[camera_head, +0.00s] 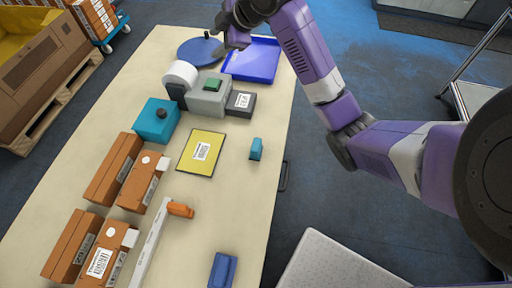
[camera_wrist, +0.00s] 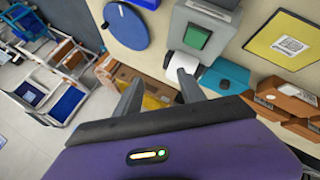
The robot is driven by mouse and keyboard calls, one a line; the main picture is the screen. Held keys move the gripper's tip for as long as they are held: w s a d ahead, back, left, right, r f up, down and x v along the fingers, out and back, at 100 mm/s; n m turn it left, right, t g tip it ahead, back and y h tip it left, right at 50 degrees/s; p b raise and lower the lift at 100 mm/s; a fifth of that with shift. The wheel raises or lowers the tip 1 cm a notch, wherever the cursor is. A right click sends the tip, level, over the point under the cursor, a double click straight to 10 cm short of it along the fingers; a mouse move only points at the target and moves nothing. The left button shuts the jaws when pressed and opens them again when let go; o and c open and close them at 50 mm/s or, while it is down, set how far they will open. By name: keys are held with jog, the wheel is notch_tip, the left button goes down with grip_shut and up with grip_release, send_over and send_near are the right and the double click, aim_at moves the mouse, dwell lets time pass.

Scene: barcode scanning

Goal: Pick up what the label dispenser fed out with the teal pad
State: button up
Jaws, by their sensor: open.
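The grey label dispenser (camera_head: 208,103) stands on the table with a white roll (camera_head: 181,73) and a green button (camera_head: 213,84). A white barcode label (camera_head: 243,100) lies on its dark front plate. A small teal block (camera_head: 256,150), apparently the teal pad, stands alone near the table's right edge. My gripper (camera_head: 229,46) is open and empty beyond the dispenser, near the blue tray. In the wrist view my gripper (camera_wrist: 158,90) has its fingers apart, with the dispenser (camera_wrist: 192,62) above and right of them. The teal block is not visible there.
A yellow mat (camera_head: 190,165) with a barcode label lies before the dispenser, beside a teal box (camera_head: 157,123) with a black knob. A blue tray (camera_head: 252,61) and round blue disc (camera_head: 200,50) are behind. Several orange-brown boxes (camera_head: 114,168), an orange tool (camera_head: 181,210) and a blue block (camera_head: 222,270) lie nearer.

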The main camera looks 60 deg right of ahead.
jog(key=s+a+f+m+g, duration=0.3)
jog(key=s+a+f+m, duration=0.2)
jog(key=s+a+m, duration=0.15)
jog(key=m+g, duration=0.5)
jog(key=m, duration=0.7)
send_over(256, 145)
notch_tip(256, 145, down, 7)
jog(key=shift+a, duration=0.15)
jog(key=shift+s+m, duration=0.25)
jog(key=shift+m, duration=0.7)
jog(key=m, duration=0.2)
jog(key=shift+s+m, duration=0.25)
jog(key=shift+m, duration=0.15)
notch_tip(256, 145, down, 2)
jog(key=shift+f, duration=0.1)
jog(key=shift+w+d+f+p, duration=0.1)
jog(key=shift+w+f+p, duration=0.15)
jog(key=shift+f, duration=0.7)
jog(key=shift+w+d+f+p, duration=0.1)
jog(key=shift+f+p, duration=0.1)
jog(key=shift+f, duration=0.7)
jog(key=shift+w+d+f+p, duration=0.1)
jog(key=shift+w+f+p, duration=0.15)
jog(key=shift+f, duration=0.7)
jog(key=shift+c, duration=0.2)
grip_shut()
